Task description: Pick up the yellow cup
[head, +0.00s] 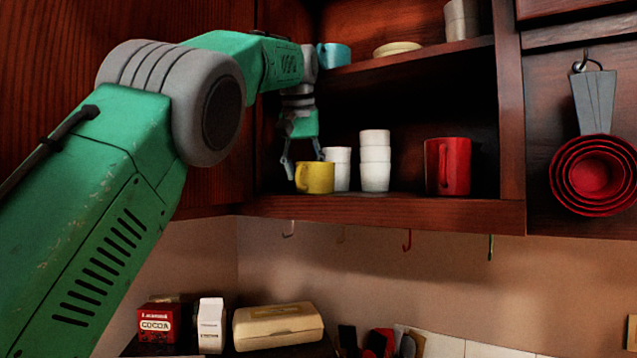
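The yellow cup (317,178) stands upright on the lower cupboard shelf, at its left end, with its handle to the left. My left gripper (302,168) hangs down from above at the cup. Its fingers are spread apart. One finger is left of the cup, by the handle, and the other is near the cup's rim at the top. I cannot tell whether either finger touches the cup. My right gripper is out of view.
White cups (375,162) stand stacked right of the yellow cup, close to it. A red mug (447,167) stands farther right. A blue cup (334,55) and a plate (397,48) are on the upper shelf (420,58). Hooks hang below the lower shelf (400,210).

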